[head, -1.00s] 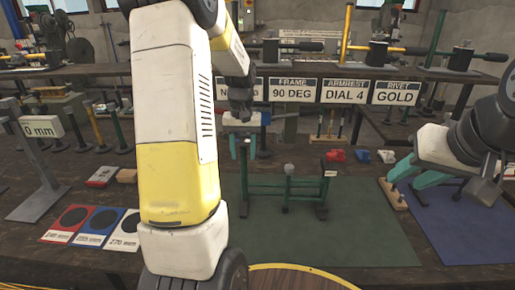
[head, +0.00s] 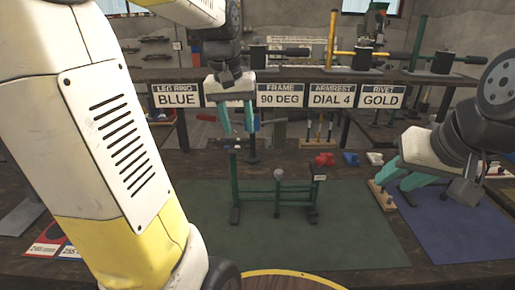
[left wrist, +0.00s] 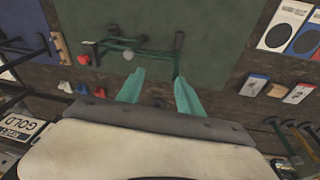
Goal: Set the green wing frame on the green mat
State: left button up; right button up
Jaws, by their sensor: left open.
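The green wing frame (head: 278,193) stands upright on its feet on the green mat (head: 340,235), toward the mat's back. It also shows in the left wrist view (left wrist: 135,47), lying over the green mat (left wrist: 150,15) there. My left gripper (head: 238,130) is open and empty, above and behind the frame's left post, apart from it. Its two teal fingers (left wrist: 158,85) show with a gap between them, and the post's end is near the right finger. My right gripper (head: 408,185) has its teal fingers apart over the blue mat's left edge, with no object visible between them.
The blue mat (head: 460,225) lies at right, with a wooden peg strip (head: 381,196) by its edge. A shelf with signs (head: 281,95) spans the back. My left arm hides the left side.

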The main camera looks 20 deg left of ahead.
pick_arm(q)
jog(key=s+d+f+m+t+h, duration=0.1)
jog(key=s+d, duration=0.5)
jog(key=s, duration=0.7)
jog(key=shift+s+d+m+t, duration=0.25)
jog(key=shift+m+t, duration=0.35)
jog(key=shift+t, duration=0.8)
